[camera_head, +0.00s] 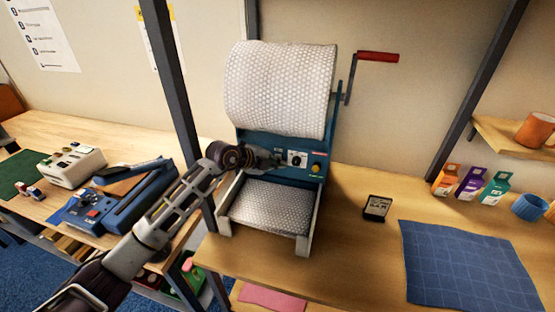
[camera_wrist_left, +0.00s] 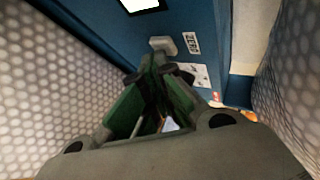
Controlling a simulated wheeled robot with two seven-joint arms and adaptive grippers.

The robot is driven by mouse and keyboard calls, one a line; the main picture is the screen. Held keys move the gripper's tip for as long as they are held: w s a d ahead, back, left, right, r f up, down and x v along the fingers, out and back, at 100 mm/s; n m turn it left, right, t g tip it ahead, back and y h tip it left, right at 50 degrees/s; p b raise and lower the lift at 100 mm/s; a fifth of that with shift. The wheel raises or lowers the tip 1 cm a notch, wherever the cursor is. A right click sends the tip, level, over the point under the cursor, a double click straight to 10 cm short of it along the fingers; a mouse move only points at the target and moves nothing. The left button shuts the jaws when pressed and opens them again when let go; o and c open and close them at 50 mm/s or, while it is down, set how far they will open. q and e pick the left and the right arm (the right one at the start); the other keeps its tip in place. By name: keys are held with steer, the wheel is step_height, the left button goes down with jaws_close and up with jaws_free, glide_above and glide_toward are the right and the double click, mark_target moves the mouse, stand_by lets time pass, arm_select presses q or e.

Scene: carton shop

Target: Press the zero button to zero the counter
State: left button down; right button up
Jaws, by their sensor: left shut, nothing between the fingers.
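The blue bubble-wrap dispenser (camera_head: 262,148) stands on the bench with a large roll (camera_head: 280,88) above its front panel. In the left wrist view, a grey button (camera_wrist_left: 163,45) sits on the blue panel beside a label reading ZERO (camera_wrist_left: 192,42). Part of a lit white display (camera_wrist_left: 140,4) shows at the top edge; no digits can be read. My left gripper (camera_head: 274,161) is shut and empty at the left of the panel. Its fingertips (camera_wrist_left: 160,68) are right by the grey button; I cannot tell whether they touch it. In the head view my gripper hides the button. My right gripper is out of view.
The panel also has a dial (camera_head: 297,159) and a yellow knob (camera_head: 316,168). A red-handled crank (camera_head: 378,57) sticks out right. A small black device (camera_head: 377,208) and a blue mat (camera_head: 468,265) lie on the bench. Another blue machine (camera_head: 115,200) stands left, under my arm.

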arm_select(q)
steer(key=shift+s, duration=0.2)
steer(key=shift+s+a+p, duration=0.25)
steer(key=shift+s+p, duration=0.35)
stand_by(0.4)
steer(key=s+p, duration=0.1)
steer(key=s+a, duration=0.1)
steer(key=s, duration=0.1)
steer(key=s+p, duration=0.1)
steer(key=shift+s+a+p, duration=0.3)
steer(key=shift+s, duration=0.1)
stand_by(0.4)
stand_by(0.6)
